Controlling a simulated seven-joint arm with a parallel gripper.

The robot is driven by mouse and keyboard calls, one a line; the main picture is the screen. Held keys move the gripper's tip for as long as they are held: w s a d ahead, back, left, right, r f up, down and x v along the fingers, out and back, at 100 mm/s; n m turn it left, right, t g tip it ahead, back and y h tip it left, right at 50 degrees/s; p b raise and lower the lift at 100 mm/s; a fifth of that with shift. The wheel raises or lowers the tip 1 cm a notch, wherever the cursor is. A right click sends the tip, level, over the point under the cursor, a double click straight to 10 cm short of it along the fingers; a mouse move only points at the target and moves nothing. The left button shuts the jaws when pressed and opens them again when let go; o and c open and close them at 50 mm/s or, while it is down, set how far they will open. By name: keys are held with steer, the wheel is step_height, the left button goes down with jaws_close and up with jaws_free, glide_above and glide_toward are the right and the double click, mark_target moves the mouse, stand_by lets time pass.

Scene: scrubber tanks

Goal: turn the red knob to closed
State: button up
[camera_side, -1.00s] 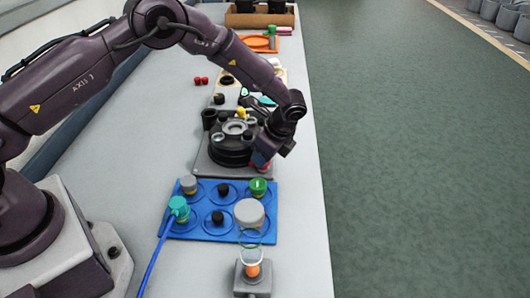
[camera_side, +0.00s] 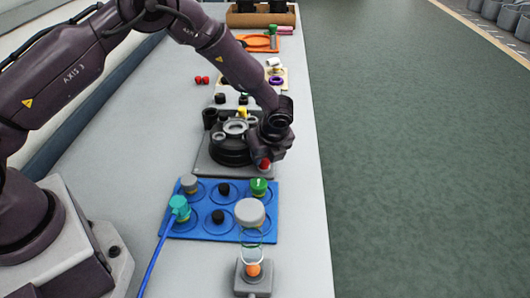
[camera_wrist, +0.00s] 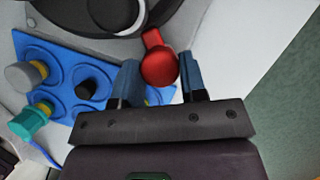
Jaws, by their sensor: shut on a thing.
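The red knob (camera_wrist: 160,66) has a round head and a short red stem reaching up in the wrist view toward the dark round tank unit. My gripper (camera_wrist: 162,78) has its two blue fingers on either side of the knob's head, and it is shut on it. In the side view the red knob (camera_side: 264,164) shows as a small red patch under my wrist, at the near right of the black tank unit (camera_side: 230,150). My wrist and fingers hide much of it there. I cannot read any open or closed mark.
A blue tray (camera_side: 190,232) with several knobs and caps lies in front, a teal fitting (camera_side: 179,206) with a blue hose at its left. A grey-capped post (camera_side: 250,212) stands at the tray's right. The bench's right edge is close to my wrist.

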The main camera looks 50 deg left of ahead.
steer(key=shift+d, duration=0.1)
stand_by(0.3)
steer(key=o, duration=0.9)
steer(key=shift+o, duration=0.2)
steer(key=v, duration=1.3)
